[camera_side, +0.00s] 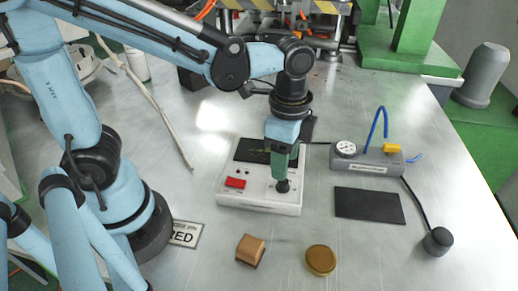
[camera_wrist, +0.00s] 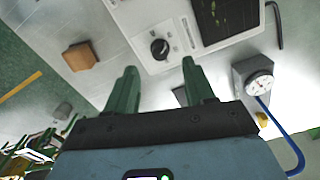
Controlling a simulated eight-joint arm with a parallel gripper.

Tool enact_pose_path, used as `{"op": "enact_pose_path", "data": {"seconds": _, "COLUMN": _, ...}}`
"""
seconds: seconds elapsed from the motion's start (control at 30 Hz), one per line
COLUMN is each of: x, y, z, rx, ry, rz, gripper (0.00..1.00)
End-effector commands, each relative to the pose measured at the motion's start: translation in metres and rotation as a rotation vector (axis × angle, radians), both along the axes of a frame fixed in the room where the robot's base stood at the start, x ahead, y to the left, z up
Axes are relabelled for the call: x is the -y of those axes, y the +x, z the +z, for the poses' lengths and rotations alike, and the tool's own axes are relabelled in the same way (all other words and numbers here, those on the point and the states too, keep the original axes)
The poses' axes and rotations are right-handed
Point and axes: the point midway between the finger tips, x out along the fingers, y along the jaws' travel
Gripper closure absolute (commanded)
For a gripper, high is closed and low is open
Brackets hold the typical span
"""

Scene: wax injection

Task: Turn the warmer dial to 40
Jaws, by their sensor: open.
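The warmer (camera_side: 262,206) is a white box on the metal table, with a dark top plate and a red switch (camera_side: 236,183). Its black round dial (camera_side: 283,187) is near the right front corner. The wrist view shows the dial (camera_wrist: 160,48) with a pale pointer mark; I cannot read any numbers. My gripper (camera_side: 281,178) points down above the dial. In the wrist view my gripper (camera_wrist: 159,72) has its two green fingers apart, with nothing between them, and the dial lies just beyond the gap. I cannot tell whether a finger touches it.
A brown block (camera_side: 250,250) and a round gold-brown piece (camera_side: 321,261) lie in front of the warmer. To the right are a grey unit with a gauge (camera_side: 346,149) and blue tube, a black mat (camera_side: 369,205) and a black knob-like piece (camera_side: 437,241) on a cable.

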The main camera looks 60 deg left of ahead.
Motion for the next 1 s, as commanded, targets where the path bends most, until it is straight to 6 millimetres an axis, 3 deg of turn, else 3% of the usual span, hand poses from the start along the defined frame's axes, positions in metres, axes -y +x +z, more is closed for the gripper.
{"op": "enact_pose_path", "data": {"seconds": 0.3, "x": 0.0, "y": 0.0, "z": 0.046, "rx": 0.0, "ry": 0.0, "rz": 0.0, "gripper": 0.47}}
{"op": "enact_pose_path", "data": {"seconds": 0.5, "x": 0.0, "y": 0.0, "z": 0.064, "rx": 0.0, "ry": 0.0, "rz": 0.0, "gripper": 0.47}}
{"op": "enact_pose_path", "data": {"seconds": 1.0, "x": -0.001, "y": 0.0, "z": 0.069, "rx": 0.005, "ry": -0.001, "rz": 0.01, "gripper": 0.47}}
